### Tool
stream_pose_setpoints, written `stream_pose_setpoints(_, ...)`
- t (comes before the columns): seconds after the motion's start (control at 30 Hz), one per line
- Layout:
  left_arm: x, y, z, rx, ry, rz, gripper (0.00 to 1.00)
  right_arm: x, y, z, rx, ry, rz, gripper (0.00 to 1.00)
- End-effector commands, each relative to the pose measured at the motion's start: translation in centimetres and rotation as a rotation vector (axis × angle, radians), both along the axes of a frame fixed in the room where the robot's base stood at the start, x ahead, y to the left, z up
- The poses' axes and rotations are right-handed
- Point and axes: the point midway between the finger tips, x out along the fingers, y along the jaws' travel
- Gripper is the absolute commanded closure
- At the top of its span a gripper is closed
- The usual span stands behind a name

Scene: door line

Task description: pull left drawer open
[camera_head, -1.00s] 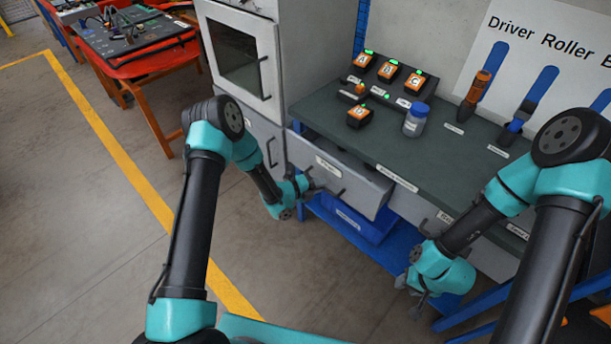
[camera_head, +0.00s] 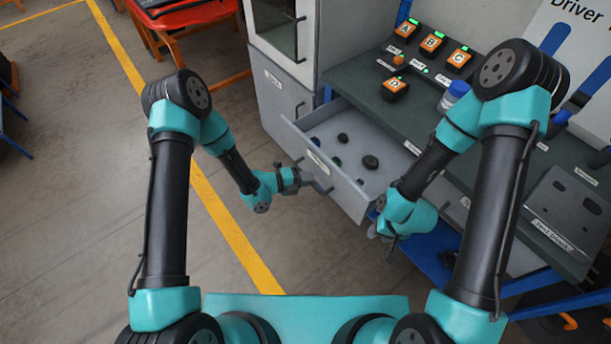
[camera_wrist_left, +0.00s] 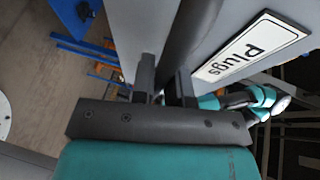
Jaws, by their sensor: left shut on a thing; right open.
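The left drawer (camera_head: 349,190) stands pulled out from under the dark green bench top, and several dark round pieces lie inside it. Its front carries a label that reads "Plugs" (camera_wrist_left: 252,47) in the left wrist view. My left gripper (camera_head: 308,181) is at the drawer front and shut on its dark bar handle (camera_wrist_left: 187,40). In the left wrist view the two fingers (camera_wrist_left: 164,85) sit on either side of the bar. My right gripper (camera_head: 385,238) is open and empty, low in front of the bench, just right of the drawer front.
A grey cabinet (camera_head: 283,100) stands left of the drawer. Orange boxes (camera_head: 431,41) with letters and a blue-lidded jar (camera_head: 456,93) stand on the bench top (camera_head: 420,124). A grey case (camera_head: 572,207) lies at the right. The floor left of the drawer is clear.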

Motion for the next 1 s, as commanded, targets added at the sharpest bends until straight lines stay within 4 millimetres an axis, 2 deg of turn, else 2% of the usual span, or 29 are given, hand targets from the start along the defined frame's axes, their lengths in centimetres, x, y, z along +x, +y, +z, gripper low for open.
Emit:
stream_pose_setpoints(0.23,0.07,0.04,0.06,-0.001,-0.001,0.001,1.0,0.0,0.0,0.0,0.0,0.0,0.0,0.57)
stream_pose_setpoints(0.27,0.08,0.04,0.06,-0.001,-0.001,0.001,0.82,0.0,0.0,0.0,0.0,0.0,0.0,0.57)
stream_pose_setpoints(0.5,0.06,0.03,0.03,-0.001,-0.001,0.001,0.61,0.0,0.0,-0.01,0.0,0.0,0.0,0.57)
stream_pose_setpoints(0.87,0.02,0.1,0.02,0.0,0.0,0.001,0.61,0.0,0.01,-0.01,0.0,0.0,0.0,0.57)
stream_pose_setpoints(1.0,-0.12,0.76,0.11,0.0,0.0,0.003,0.61,0.0,0.01,-0.01,0.0,0.0,0.0,0.57)
